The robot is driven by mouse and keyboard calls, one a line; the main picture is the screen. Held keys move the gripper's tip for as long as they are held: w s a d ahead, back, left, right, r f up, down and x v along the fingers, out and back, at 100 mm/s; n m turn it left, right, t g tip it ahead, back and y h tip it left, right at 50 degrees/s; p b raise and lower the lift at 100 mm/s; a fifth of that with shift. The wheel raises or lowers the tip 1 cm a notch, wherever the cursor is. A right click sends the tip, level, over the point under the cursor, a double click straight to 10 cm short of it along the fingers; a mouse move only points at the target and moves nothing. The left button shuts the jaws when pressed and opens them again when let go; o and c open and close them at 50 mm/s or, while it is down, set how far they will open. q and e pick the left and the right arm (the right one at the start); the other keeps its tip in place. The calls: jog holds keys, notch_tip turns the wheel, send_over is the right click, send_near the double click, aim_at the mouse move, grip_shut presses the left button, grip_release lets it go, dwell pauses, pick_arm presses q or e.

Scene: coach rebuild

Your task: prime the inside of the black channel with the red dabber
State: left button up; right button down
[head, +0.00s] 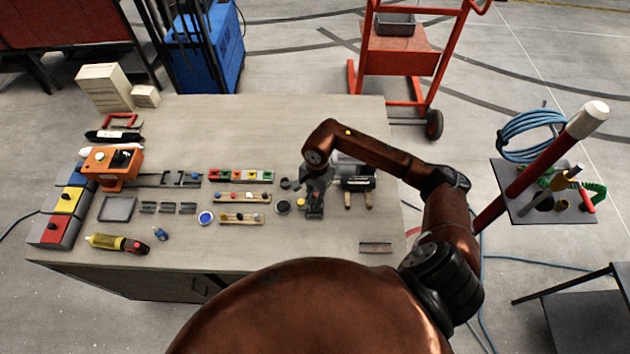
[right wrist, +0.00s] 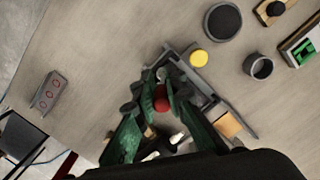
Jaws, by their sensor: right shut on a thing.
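My right gripper (head: 314,208) is low over the right part of the table, pointing down. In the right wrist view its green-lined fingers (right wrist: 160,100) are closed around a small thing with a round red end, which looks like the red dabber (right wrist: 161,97). A grey rack (right wrist: 200,85) lies right beside the fingers; I cannot tell whether the dabber still touches it. Several short dark channel pieces (head: 167,208) lie on the left half of the table; I cannot tell which is the black channel. My left gripper is not in view.
Beside my gripper are a dark round pot (right wrist: 223,22), a yellow disc (right wrist: 198,58) and a small cup (right wrist: 258,66). A grey piece with red-ringed holes (right wrist: 48,92) lies near the table's edge. An orange machine (head: 112,165) stands at left. Bare table (head: 290,245) lies in front.

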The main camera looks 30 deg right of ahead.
jog(key=shift+w+r, duration=0.15)
jog(key=shift+r, duration=0.8)
jog(key=shift+r+p, duration=1)
jog(key=shift+r, duration=1.75)
